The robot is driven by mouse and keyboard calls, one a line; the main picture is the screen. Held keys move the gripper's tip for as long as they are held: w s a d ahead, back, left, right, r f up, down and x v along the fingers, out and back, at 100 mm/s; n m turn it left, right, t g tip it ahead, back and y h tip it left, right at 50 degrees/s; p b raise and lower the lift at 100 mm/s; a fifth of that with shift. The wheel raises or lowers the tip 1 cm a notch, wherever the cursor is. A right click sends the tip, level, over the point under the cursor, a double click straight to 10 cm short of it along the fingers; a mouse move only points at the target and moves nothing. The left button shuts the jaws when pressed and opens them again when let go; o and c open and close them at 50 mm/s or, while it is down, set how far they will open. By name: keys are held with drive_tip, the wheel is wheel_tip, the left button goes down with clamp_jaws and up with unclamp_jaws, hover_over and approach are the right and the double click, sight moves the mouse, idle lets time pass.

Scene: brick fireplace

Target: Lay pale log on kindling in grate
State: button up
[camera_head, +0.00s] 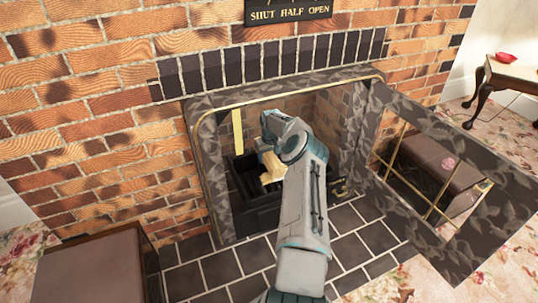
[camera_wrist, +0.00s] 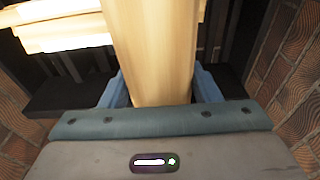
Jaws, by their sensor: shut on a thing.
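The pale log (camera_wrist: 155,50) is between the blue fingers of my gripper (camera_wrist: 160,88) in the wrist view. My gripper is shut on it, and the log points away from the palm. Pale kindling (camera_wrist: 62,38) lies at the upper left, and the log crosses in front of part of it. I cannot tell whether they touch. In the head view my arm reaches into the fireplace, over the black grate (camera_head: 240,188). Pale wood shows beside my wrist there, but log and kindling are hard to tell apart. My fingertips are hidden there.
A dark patterned surround (camera_head: 205,150) frames the narrow opening, with brick walls inside. An upright yellow strip (camera_head: 237,131) stands at the opening's back left. The dark tiled hearth (camera_head: 205,270) is clear at the left.

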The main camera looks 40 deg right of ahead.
drive_tip(key=shift+f, duration=0.15)
drive_tip(key=o, duration=1.4)
